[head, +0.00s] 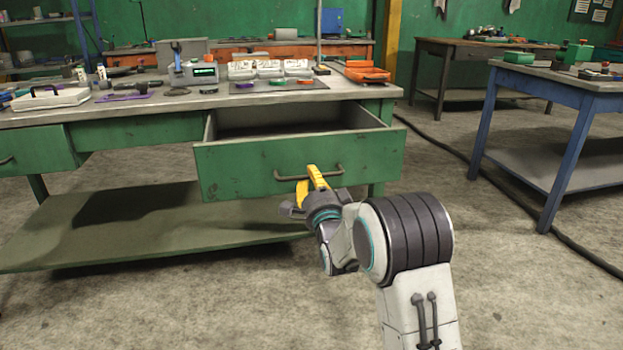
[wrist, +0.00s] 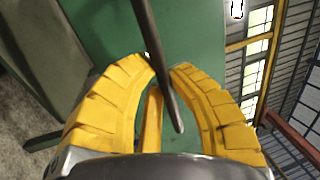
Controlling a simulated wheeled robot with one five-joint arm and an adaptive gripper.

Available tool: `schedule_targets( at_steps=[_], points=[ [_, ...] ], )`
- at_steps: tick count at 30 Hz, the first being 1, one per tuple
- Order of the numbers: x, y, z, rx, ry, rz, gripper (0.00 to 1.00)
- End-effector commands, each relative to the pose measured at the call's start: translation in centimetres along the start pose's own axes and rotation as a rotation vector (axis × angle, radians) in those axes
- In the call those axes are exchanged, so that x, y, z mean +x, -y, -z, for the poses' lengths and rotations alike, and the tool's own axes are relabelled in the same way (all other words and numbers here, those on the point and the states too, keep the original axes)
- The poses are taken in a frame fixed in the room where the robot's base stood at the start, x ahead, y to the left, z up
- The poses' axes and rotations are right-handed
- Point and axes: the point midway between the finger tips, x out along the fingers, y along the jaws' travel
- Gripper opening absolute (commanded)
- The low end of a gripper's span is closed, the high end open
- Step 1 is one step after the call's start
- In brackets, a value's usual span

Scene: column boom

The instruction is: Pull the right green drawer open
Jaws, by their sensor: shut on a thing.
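The right green drawer (head: 245,165) stands pulled out from the workbench, and its open inside shows behind the front panel. A dark bar handle (head: 287,178) runs across its front. My gripper (head: 312,178) is at the handle, with its yellow fingers shut on it near the middle. In the wrist view the handle (wrist: 144,32) passes between the yellow fingertips of my gripper (wrist: 162,72), against the green drawer front (wrist: 200,40). The part of the handle behind the fingers is hidden in the head view.
The left green drawer (head: 35,150) is under the same workbench (head: 130,112), whose top holds several tools and devices. A lower green shelf (head: 130,225) lies below. A blue-legged table (head: 550,90) stands at the right. A black cable (head: 500,190) crosses the floor between; the front floor is open.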

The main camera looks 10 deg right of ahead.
Motion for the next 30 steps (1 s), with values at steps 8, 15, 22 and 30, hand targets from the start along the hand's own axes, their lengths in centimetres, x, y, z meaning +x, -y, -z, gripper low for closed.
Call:
schedule_targets(
  at_steps=[8,15,22,30],
  points=[
    [-0.01,-0.10,0.01,0.000,0.000,-0.002,0.00],
    [0.00,-0.07,0.01,0.000,0.000,-0.002,0.30],
    [0.01,0.01,0.01,0.000,0.000,0.000,0.45],
    [-0.23,0.07,0.00,0.000,0.000,0.001,0.45]
  ],
)
